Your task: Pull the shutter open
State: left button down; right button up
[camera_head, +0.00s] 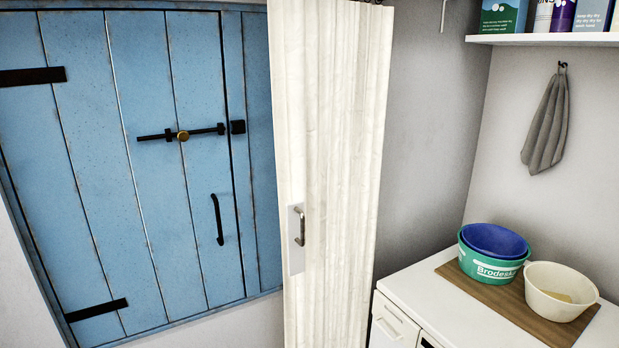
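The blue planked shutter (139,190) fills the left of the head view and looks closed in its frame. Two black strap hinges, an upper one (30,76) and a lower one (96,310), are on its left side. A black sliding bolt (205,131) with a brass knob (183,135) crosses its upper right. The bolt's right tip appears to stop just short of the black keeper (238,127) on the fixed blue board. A black vertical pull handle (218,220) sits below the bolt near the shutter's right edge. Neither gripper is in view.
A white pleated curtain (335,130) hangs right of the shutter, beside a metal handle (300,227) on a pale plate. A white counter holds a wooden board (508,301), blue and green bowls, and a cream bowl (558,292). A grey cloth (548,125) hangs below a shelf.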

aim_at(63, 145)
jog(key=j+u, duration=0.15)
jog(key=u, duration=0.75)
